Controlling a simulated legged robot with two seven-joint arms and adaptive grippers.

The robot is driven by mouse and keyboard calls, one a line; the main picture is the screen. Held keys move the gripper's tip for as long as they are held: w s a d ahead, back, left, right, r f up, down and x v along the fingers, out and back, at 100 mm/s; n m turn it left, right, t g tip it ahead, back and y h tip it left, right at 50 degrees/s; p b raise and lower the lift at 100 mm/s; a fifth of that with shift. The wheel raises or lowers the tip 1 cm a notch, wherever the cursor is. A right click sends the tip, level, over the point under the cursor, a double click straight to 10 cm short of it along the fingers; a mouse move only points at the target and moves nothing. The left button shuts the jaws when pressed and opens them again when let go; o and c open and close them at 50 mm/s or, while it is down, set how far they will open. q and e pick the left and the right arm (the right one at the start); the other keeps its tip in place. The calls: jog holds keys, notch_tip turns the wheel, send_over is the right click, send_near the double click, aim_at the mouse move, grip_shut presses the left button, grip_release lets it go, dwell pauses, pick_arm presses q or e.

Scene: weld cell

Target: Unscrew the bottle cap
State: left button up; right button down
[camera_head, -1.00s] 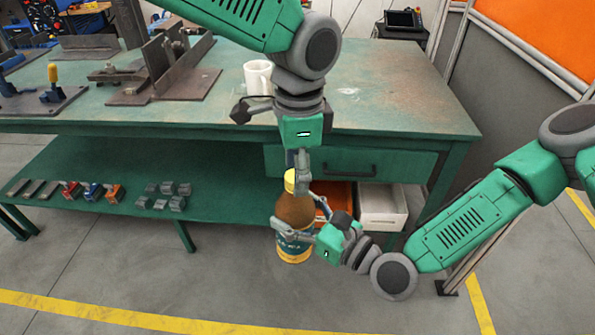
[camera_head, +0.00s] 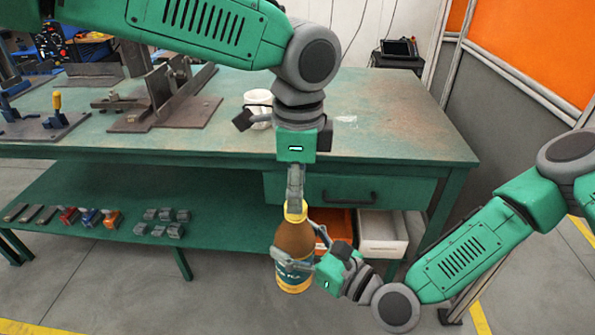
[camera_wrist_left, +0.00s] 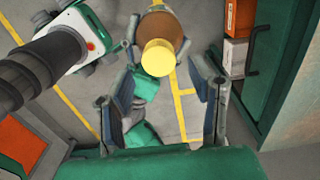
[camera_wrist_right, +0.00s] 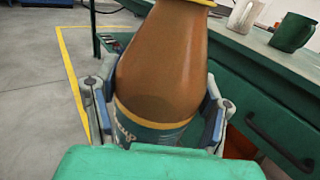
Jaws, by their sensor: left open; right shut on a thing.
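A brown bottle (camera_head: 293,240) with a yellow cap (camera_wrist_left: 158,57) and a teal label stands upright in the air in front of the workbench. My right gripper (camera_head: 295,262) is shut around its labelled lower part; the right wrist view shows fingers on both sides of the bottle (camera_wrist_right: 165,62). My left gripper (camera_head: 296,200) points down from above at the cap. In the left wrist view my left gripper (camera_wrist_left: 165,85) is open, with the yellow cap between and slightly beyond its fingertips. In the head view the left fingers hide part of the cap.
The green workbench (camera_head: 400,120) is behind the bottle, with a white mug (camera_head: 257,100) and metal fixtures on top. Small blocks lie on the lower shelf (camera_head: 120,185).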

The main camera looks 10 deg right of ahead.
pick_arm(q)
jog(key=shift+f, duration=1.8)
grip_shut()
jog(key=n, duration=0.5)
jog(key=shift+n, duration=0.4)
jog(key=shift+s+r, duration=0.15)
jog(key=shift+r, duration=0.2)
jog(key=shift+r, duration=0.9)
